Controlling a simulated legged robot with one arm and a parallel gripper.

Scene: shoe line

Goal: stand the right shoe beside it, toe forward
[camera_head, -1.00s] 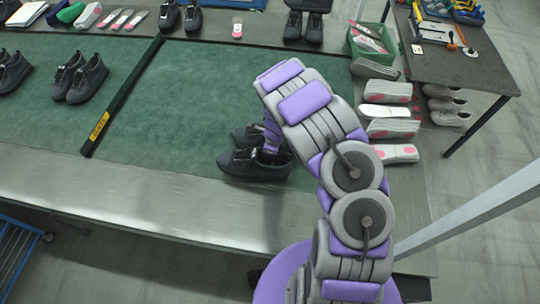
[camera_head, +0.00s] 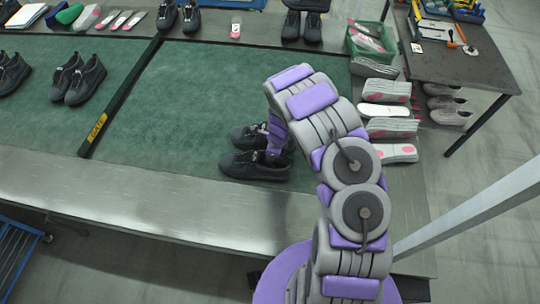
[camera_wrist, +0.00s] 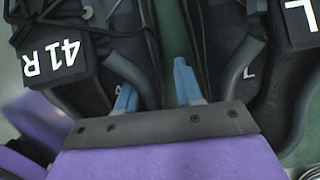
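Two black shoes stand side by side on the green mat, toes to the left in the head view: the near shoe (camera_head: 252,166) and the far shoe (camera_head: 246,136). In the wrist view the right shoe, marked 41R (camera_wrist: 52,62), is at the left, and the left shoe, marked L (camera_wrist: 298,28), is at the right. My gripper (camera_wrist: 155,85) is low at their heel ends. Its two blue fingers are apart. The left finger is partly hidden by the right shoe's collar; the other is near the gap between the shoes. My wrist hides part of the heels in the head view.
A yellow-marked gate bar (camera_head: 122,97) crosses the green mat (camera_head: 190,95) to the left. Another shoe pair (camera_head: 80,80) lies beyond it. Grey insole stacks (camera_head: 390,127) and a green bin (camera_head: 368,42) are at the right. The mat behind the pair is clear.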

